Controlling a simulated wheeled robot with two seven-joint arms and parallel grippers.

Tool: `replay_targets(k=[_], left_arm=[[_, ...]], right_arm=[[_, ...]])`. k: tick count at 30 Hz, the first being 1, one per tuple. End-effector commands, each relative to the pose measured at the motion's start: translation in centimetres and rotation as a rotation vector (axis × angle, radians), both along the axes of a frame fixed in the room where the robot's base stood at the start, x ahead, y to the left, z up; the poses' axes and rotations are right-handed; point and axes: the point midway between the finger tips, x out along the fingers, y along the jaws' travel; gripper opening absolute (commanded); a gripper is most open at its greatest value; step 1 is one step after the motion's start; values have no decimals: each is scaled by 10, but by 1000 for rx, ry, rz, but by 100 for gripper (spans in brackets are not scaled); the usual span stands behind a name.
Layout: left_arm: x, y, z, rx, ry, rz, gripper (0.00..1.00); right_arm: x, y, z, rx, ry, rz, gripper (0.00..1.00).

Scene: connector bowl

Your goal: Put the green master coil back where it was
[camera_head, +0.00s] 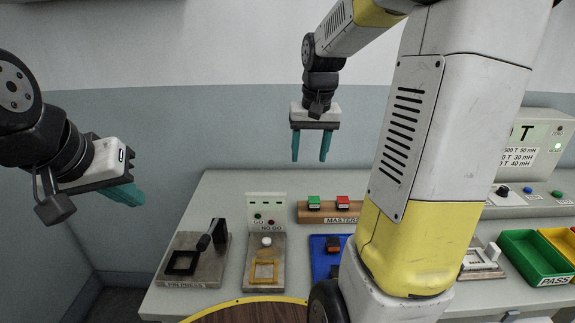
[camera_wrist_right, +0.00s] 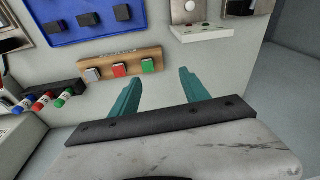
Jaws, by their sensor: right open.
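The green master coil (camera_head: 314,202) is a small green block standing at the left end of the wooden MASTERS rack (camera_head: 325,218). In the right wrist view the green coil (camera_wrist_right: 148,65) sits on the same rack (camera_wrist_right: 124,59), beside a red coil (camera_wrist_right: 119,69) and a grey one (camera_wrist_right: 92,74). My right gripper (camera_head: 310,158) is open and empty, fingers down, in the air above the rack. My left gripper (camera_head: 133,195) hangs at the far left, away from the bench; its fingers are seen side-on, so its opening is unclear.
A GO/NO GO gauge (camera_head: 266,212) and a pin press (camera_head: 192,268) stand on the left of the bench. A blue tray (camera_head: 318,262) holds dark parts. A green PASS bin (camera_head: 530,262) and a tester (camera_head: 545,150) are at right. My right arm hides the bench between.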

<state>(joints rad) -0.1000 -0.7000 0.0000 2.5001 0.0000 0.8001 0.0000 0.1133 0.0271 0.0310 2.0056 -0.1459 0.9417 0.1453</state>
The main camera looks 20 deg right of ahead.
Motion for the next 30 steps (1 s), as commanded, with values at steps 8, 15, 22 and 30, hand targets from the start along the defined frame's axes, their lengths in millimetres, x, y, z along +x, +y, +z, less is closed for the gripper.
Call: replay_targets(k=[8,15,22,30], left_arm=[[0,0,0,0,0,0,0],[0,0,0,0,0,0,0],[0,0,0,0,0,0,0],[0,0,0,0,0,0,0]], right_arm=[[-90,48,52,42,-217,114,54],[-149,73,58,79,-359,191,54],[-167,80,55,93,-405,216,54],[-167,80,56,93,-405,216,54]])
